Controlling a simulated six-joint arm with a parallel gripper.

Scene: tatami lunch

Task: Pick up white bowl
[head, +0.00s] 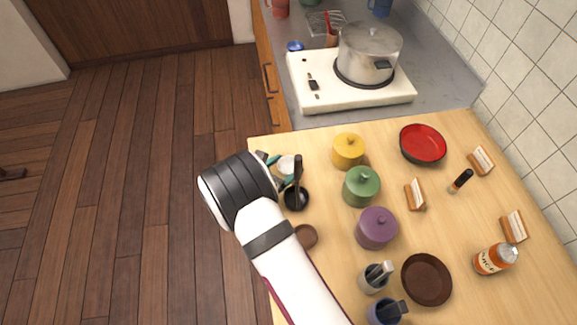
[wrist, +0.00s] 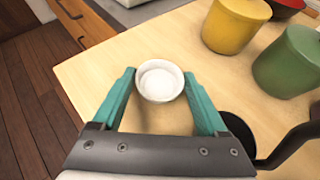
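A small white bowl (wrist: 159,81) sits near the left edge of the wooden counter. In the wrist view it lies between and slightly beyond the tips of my gripper (wrist: 159,78), whose two teal fingers are spread wide. I cannot tell whether either finger touches it. In the head view the white bowl (head: 286,164) is partly hidden by my gripper (head: 276,171), which reaches over it from the left. My gripper is open and holds nothing that I can see.
A yellow pot (head: 348,152), a green pot (head: 361,187) and a purple pot (head: 376,229) stand to the right. A black ladle (head: 296,198) lies close to my gripper. A steel pot (head: 369,55) stands on the stove behind. The counter's left edge is close.

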